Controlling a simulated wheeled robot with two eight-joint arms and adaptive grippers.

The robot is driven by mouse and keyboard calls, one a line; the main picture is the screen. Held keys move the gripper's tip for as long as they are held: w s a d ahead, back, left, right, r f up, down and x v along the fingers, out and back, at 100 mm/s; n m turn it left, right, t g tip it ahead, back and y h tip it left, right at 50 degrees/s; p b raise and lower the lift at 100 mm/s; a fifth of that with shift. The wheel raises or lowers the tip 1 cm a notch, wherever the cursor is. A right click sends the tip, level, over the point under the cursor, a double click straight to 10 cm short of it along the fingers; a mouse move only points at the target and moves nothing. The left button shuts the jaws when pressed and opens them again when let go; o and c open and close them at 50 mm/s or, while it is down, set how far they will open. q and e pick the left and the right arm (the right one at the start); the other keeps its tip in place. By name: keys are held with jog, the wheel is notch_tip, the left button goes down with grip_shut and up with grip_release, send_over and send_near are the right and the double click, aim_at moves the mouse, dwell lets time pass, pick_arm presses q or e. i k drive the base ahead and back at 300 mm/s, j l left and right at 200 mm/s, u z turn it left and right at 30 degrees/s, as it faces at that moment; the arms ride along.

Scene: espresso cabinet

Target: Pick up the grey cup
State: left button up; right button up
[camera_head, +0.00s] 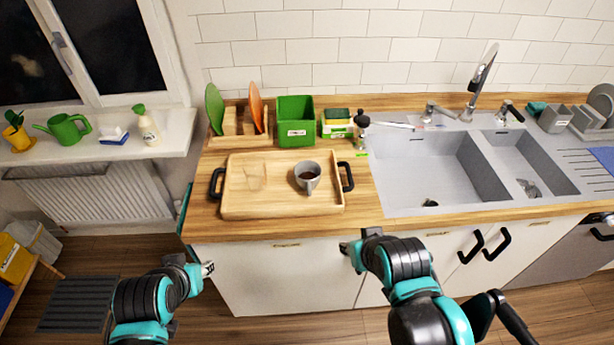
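The grey cup (307,178) stands upright on the right half of a wooden tray (240,208) with black handles. It holds a dark liquid, and its handle points toward the front. My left gripper (209,268) is low at the left, in front of the counter and well away from the cup. My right gripper (345,248) is in front of the cabinet doors, below the counter edge and apart from the cup. The fingers of both are too small to tell open from shut.
A clear glass (255,177) stands on the tray's left half. Behind the tray are a rack with boards (240,125), a green box (295,121) and sponges (337,122). The sink (430,170) lies to the right. Bare counter (290,228) runs along the front.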

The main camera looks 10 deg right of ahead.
aim_at(308, 174)
jog(key=i+l+u, duration=0.1)
jog(key=l+u, duration=0.4)
jog(key=i+l+u, duration=0.1)
jog(key=l+u, duration=0.2)
jog(key=u, duration=0.2)
jog(key=l+u, duration=0.45)
jog(key=k+j, duration=0.05)
jog(key=j, duration=0.05)
